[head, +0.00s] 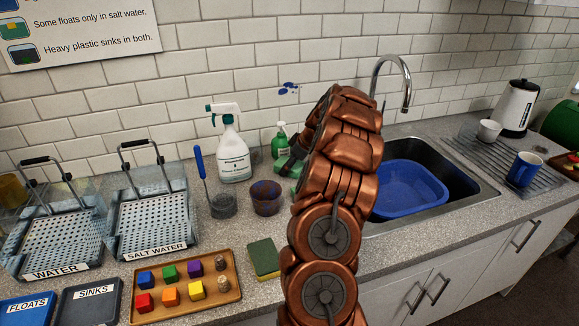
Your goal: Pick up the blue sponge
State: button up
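I cannot make out a blue sponge in the head view. A sponge (264,257) with a dark green top and a yellow side lies on the counter, right of the wooden tray. My copper-coloured arm rises through the middle of the view. My gripper (291,163) is dark, partly hidden by the arm, and near the green soap bottle at the back. Small green patches show around it, and I cannot tell whether they are held. Its finger opening is not clear.
A wooden tray (240,291) holds several coloured blocks. Left are the WATER (50,272) and SALT WATER (157,250) tanks with baskets. A spray bottle (233,150), dark cup (266,197) and green soap bottle (280,141) stand behind. A blue basin (410,190) sits in the sink.

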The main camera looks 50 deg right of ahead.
jog(key=shift+r+p, duration=0.35)
jog(key=shift+p, duration=0.55)
jog(key=shift+f+b, duration=0.1)
jog(key=shift+b, duration=0.2)
jog(key=shift+s+a+r+b, duration=0.1)
jog(key=shift+r+b, duration=0.1)
jog(key=shift+b, duration=0.15)
jog(key=shift+r+b, duration=1.2)
jog(key=shift+r, duration=1.95)
jog(key=shift+s+r, duration=0.15)
jog(key=shift+r, duration=0.05)
jog(key=shift+s+a+f+b, duration=0.15)
jog(key=shift+s+a+b, duration=0.3)
jog(key=shift+s, duration=0.35)
jog(key=s+a+b, duration=0.1)
jog(key=s+a, duration=0.1)
jog(key=s, duration=0.3)
jog(key=s+a+b, duration=0.2)
jog(key=s+a, duration=0.1)
jog(key=s, duration=0.1)
jog(key=s+a+b, duration=0.1)
jog(key=s+a, duration=0.2)
jog(key=s, duration=0.2)
jog(key=shift+s+a+b, duration=0.1)
jog(key=shift+s+b, duration=0.25)
jog(key=shift+s+a, duration=0.2)
jog(key=shift+s, duration=0.15)
